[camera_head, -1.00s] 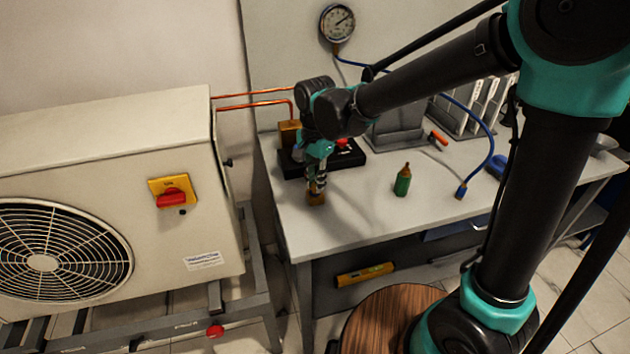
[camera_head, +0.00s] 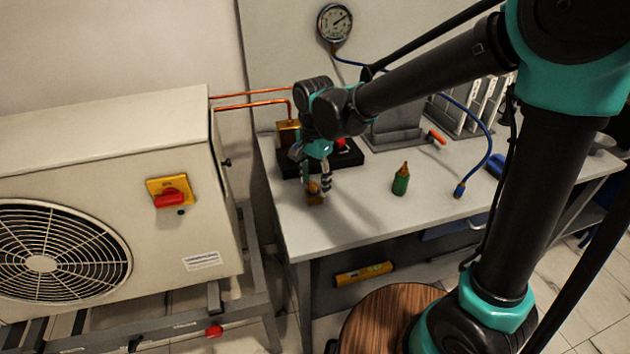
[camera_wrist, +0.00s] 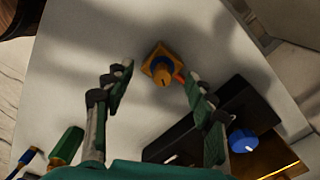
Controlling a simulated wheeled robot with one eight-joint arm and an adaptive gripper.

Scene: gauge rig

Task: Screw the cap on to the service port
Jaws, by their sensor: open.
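A small blue cap-like piece (camera_wrist: 161,70) sits on a square brass-coloured block (camera_wrist: 150,64) in the wrist view. The block (camera_head: 316,199) stands on the bench near its left front edge in the head view. I cannot tell how tightly the blue piece is seated, or which fitting is the service port. My gripper (camera_head: 315,184) is open above the block. In the wrist view its fingers (camera_wrist: 156,79) stand apart on either side of the block, with a gap to each.
A black base (camera_head: 350,157) and a brass block (camera_head: 289,131) with copper pipes (camera_head: 255,104) stand behind my gripper. A blue knob (camera_wrist: 242,140) shows on the right. The bench front is clear.

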